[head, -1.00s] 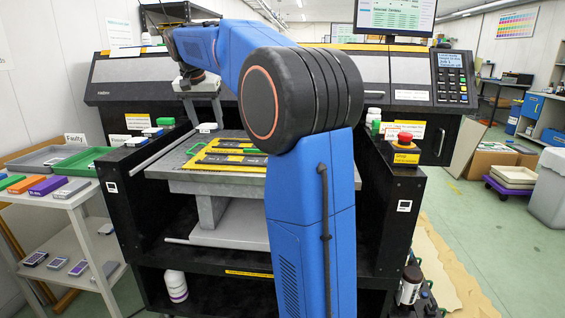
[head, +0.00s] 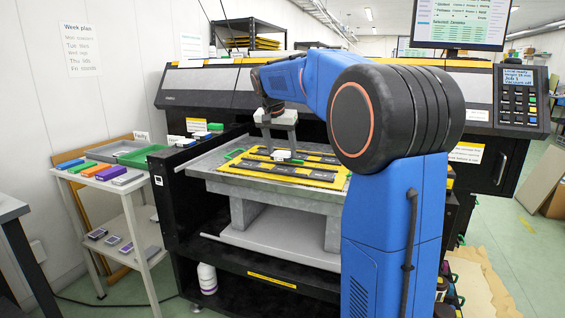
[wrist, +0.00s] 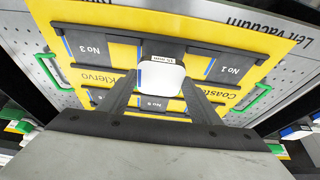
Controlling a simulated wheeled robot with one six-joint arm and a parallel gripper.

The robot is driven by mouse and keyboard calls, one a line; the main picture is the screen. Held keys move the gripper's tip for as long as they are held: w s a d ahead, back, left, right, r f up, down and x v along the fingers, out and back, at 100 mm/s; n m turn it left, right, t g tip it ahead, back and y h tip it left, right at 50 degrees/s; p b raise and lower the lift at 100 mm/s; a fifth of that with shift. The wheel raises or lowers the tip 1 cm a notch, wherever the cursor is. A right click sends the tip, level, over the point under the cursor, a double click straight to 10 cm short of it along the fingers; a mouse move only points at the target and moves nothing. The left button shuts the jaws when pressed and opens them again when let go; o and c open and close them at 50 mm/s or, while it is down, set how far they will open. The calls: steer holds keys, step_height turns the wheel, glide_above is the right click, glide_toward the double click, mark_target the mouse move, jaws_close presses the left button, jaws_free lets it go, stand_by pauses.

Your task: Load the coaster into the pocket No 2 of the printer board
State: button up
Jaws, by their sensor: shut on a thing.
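My gripper (head: 279,142) is over the yellow printer board (head: 338,181), fingers pointing down. In the wrist view my gripper (wrist: 161,88) is shut on a white, rounded-square coaster (wrist: 160,77) with a small dark-lettered label on its far edge. The coaster also shows in the head view (head: 282,156). In the wrist view the coaster covers much of the dark pocket (wrist: 165,48) between the pockets marked No 3 (wrist: 88,48) and No 1 (wrist: 229,68); that middle pocket's number is hidden. I cannot tell whether the coaster touches the board.
Green handles (wrist: 250,100) stand at the board's sides. The board lies on a grey perforated printer table (head: 205,168). A side shelf at left holds coloured boxes (head: 96,170) and grey and green trays (head: 125,151). The printer body rises behind the table.

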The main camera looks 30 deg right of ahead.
mark_target(280, 156)
steer(key=shift+f, duration=2.05)
steer(key=shift+f, duration=0.15)
steer(key=o, duration=1.1)
steer(key=shift+o, duration=0.2)
steer(key=v, duration=1.1)
steer(key=s+a+f+n, duration=0.2)
steer(key=s+a, duration=0.3)
steer(key=s, duration=0.3)
steer(key=s+a+f+n+t+y, duration=0.1)
steer(key=s+a+f+n, duration=0.3)
steer(key=s+f, duration=0.7)
steer(key=s+a+f+n+t+y, duration=0.1)
steer(key=s+a+f+n, duration=0.3)
steer(key=s+f, duration=0.8)
steer(key=s+a+y, duration=0.1)
steer(key=s+a, duration=0.1)
steer(key=s, duration=0.4)
steer(key=shift+f+y, duration=0.15)
steer(key=shift+y, duration=0.15)
